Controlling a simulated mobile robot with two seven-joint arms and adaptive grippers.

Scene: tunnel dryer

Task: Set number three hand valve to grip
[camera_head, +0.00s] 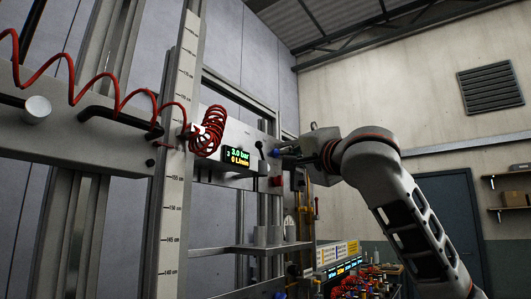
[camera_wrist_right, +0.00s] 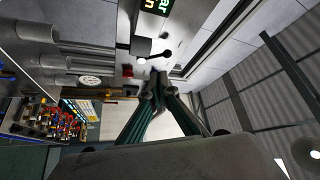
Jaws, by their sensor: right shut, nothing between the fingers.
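A hand valve with a small black lever and ball knob (camera_head: 260,146) sits on the light panel, just right of a lit display (camera_head: 237,156) reading 3.0 bar and 0 L/min. The lever also shows in the right wrist view (camera_wrist_right: 154,56), tilted, just beyond the fingertips. I cannot read a valve number or its position marks. My right gripper (camera_head: 277,153) is shut and empty, close to the right of the lever. In the right wrist view its fingers (camera_wrist_right: 157,92) meet at the tips; contact with the lever cannot be made out. My left gripper is not in view.
A red knob (camera_head: 276,181) sits on the panel below my right gripper. A coiled red hose (camera_head: 209,132) hangs left of the display. A shelf with grey cups (camera_head: 268,236) is below. A ruler post (camera_head: 175,190) stands at left.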

